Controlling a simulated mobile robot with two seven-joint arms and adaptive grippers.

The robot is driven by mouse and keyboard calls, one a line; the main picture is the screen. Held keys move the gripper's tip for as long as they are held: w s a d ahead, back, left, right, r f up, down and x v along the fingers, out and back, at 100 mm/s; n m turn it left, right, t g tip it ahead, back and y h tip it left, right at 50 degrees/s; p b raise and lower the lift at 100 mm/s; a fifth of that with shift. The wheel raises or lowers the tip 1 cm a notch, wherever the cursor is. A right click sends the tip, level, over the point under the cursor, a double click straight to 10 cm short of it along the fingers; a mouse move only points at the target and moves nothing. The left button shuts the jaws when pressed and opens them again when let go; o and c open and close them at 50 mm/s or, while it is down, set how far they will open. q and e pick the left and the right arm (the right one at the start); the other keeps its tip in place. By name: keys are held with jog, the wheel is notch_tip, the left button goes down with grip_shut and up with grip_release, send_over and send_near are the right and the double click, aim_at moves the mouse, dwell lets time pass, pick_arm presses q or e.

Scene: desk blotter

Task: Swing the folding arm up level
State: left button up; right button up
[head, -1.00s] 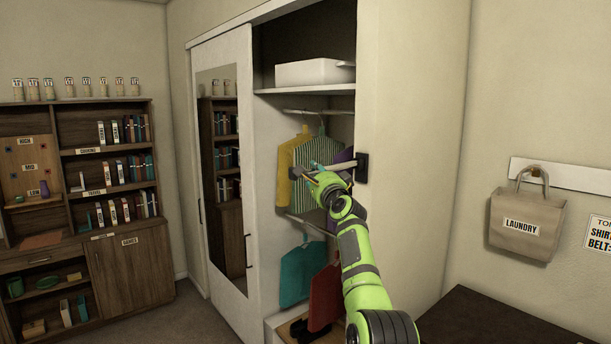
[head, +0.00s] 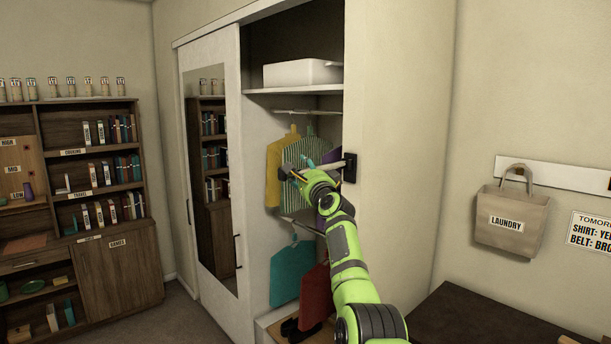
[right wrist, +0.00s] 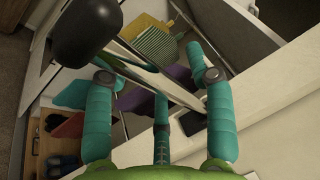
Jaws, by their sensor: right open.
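The folding arm (head: 333,166) is a pale bar on a black mount (head: 349,168) at the closet opening's right edge. It reaches left across the opening and looks roughly level in the head view. My right gripper (head: 308,168) is at the bar, left of the mount, and hides part of it. In the right wrist view, the silver bar (right wrist: 150,75) runs diagonally between the spread teal fingers of the open gripper (right wrist: 156,80). A black rounded knob (right wrist: 85,30) is at its upper left. I cannot tell whether the fingers touch the bar. My left gripper is not in view.
Hanging clothes, including a striped shirt (head: 305,152) and a teal garment (head: 292,272), are behind and below the gripper. A mirrored sliding door (head: 212,180) stands left of the opening. A laundry bag (head: 511,218) hangs on the right wall. A dark tabletop (head: 470,325) is at lower right.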

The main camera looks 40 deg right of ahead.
jog(key=v, duration=1.2)
jog(key=shift+d, duration=0.1)
dwell(0.5)
